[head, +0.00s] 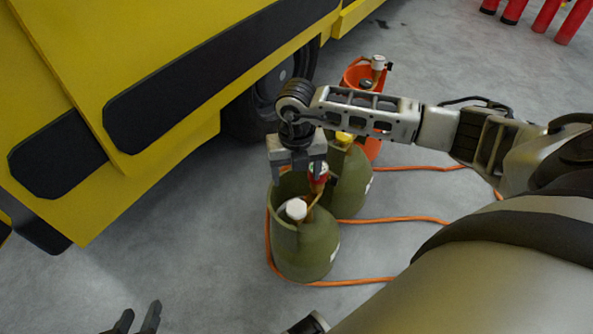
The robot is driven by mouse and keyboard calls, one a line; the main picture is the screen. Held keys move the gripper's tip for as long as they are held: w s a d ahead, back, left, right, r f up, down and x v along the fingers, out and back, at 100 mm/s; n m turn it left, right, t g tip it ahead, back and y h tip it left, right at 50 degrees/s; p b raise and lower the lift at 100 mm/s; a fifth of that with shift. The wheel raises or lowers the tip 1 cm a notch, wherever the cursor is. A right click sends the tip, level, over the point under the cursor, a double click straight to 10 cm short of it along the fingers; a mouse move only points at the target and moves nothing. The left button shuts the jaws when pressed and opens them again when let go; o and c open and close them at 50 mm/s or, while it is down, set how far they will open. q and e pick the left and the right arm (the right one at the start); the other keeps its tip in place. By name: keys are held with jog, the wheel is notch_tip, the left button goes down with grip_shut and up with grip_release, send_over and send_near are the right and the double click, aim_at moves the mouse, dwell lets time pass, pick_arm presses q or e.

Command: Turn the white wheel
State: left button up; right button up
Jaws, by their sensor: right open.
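A white wheel (296,209) sits on top of the nearest green gas cylinder (306,250). My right gripper (297,170) points down with its jaws open, above and just behind the white wheel in the picture and apart from it. A red wheel (318,171) shows beside the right gripper's fingers, partly hidden by them. My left gripper (136,321) shows only its dark fingertips at the bottom left edge, spread apart and empty, far from the cylinders.
A second green cylinder (351,185) with a yellow wheel (345,137) stands behind. Further back is an orange-red cylinder (352,77) with a whitish top (378,62). A yellow vehicle (180,130) borders the left. An orange hose (410,219) loops on the grey floor.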

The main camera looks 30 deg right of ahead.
jog(key=shift+r, duration=1.75)
